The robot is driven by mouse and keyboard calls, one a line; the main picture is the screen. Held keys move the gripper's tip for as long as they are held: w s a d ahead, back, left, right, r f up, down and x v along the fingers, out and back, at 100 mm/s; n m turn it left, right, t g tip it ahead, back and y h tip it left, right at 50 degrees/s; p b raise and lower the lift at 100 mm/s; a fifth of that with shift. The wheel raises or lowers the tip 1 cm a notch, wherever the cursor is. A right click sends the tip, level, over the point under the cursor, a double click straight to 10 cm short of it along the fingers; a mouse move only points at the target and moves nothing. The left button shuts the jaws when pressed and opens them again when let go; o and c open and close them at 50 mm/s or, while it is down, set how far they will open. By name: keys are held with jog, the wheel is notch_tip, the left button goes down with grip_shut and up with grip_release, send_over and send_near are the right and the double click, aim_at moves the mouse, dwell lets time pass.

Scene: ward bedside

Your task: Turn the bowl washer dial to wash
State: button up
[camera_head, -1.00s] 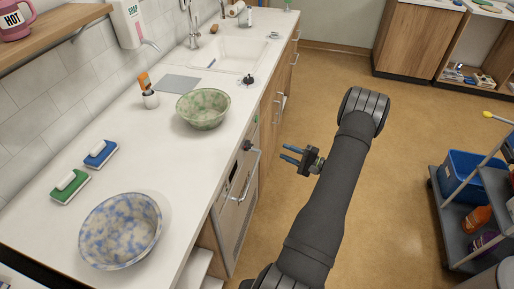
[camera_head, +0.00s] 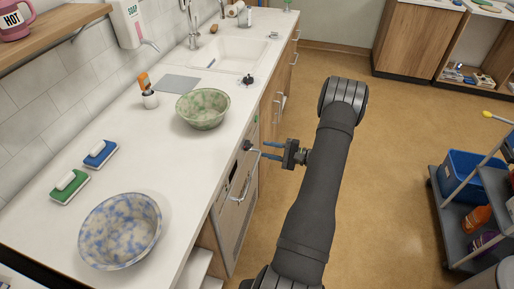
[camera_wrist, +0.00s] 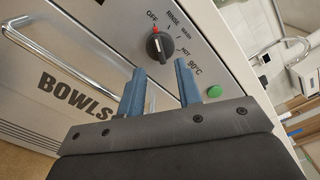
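The bowl washer (camera_head: 233,215) is built in under the counter, with a bar handle on its front. Its black dial (camera_wrist: 160,46) has a red mark, which points up between OFF and RINSE, nearer OFF as the wrist view shows it. The dial also shows in the head view (camera_head: 247,145). The labels around it include OFF, RINSE, a small blurred word and HOT 90°C. My gripper (camera_wrist: 160,82) is open and empty. Its two blue fingers are in front of the panel, just below the dial in the wrist view, and appear apart from it.
The washer's bar handle (camera_wrist: 50,60) sticks out at the left of the wrist view. A green button (camera_wrist: 214,91) is right of the fingers. A green speckled bowl (camera_head: 203,108) and a blue speckled bowl (camera_head: 121,230) stand on the counter. The floor behind the arm is clear.

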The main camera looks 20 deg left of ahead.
aim_at(252, 147)
jog(key=shift+a, duration=2.6)
grip_shut()
